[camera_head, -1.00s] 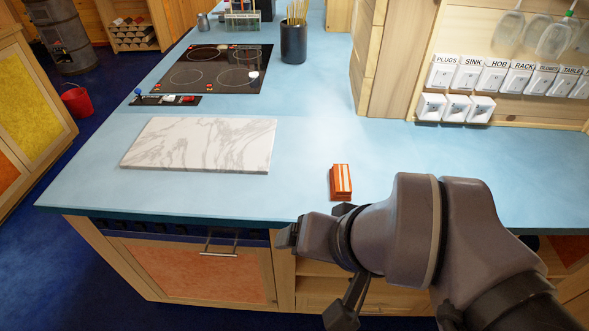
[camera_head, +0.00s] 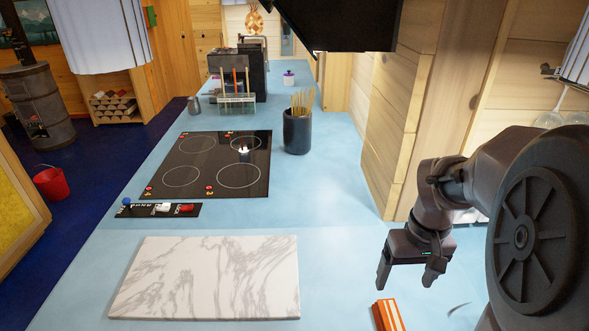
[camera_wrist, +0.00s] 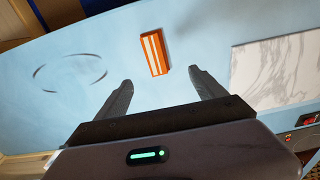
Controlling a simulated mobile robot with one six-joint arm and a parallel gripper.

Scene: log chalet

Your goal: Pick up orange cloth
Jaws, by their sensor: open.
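The orange cloth (camera_head: 389,315), folded and with white stripes, lies on the blue counter (camera_head: 340,240), cut by the lower edge of the head view. In the wrist view the whole cloth (camera_wrist: 154,52) shows flat on the counter, ahead of and between the two fingertips. My gripper (camera_head: 407,281) is open and empty, pointing down above the counter near the cloth. Its spread fingers (camera_wrist: 163,82) also show in the wrist view, apart from the cloth.
A white marble slab (camera_head: 210,277) lies left of the cloth. Behind it are a control strip (camera_head: 157,210), a black hob (camera_head: 211,164) and a dark pot of sticks (camera_head: 297,131). A wooden wall (camera_head: 400,110) stands behind my arm. Counter around the cloth is clear.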

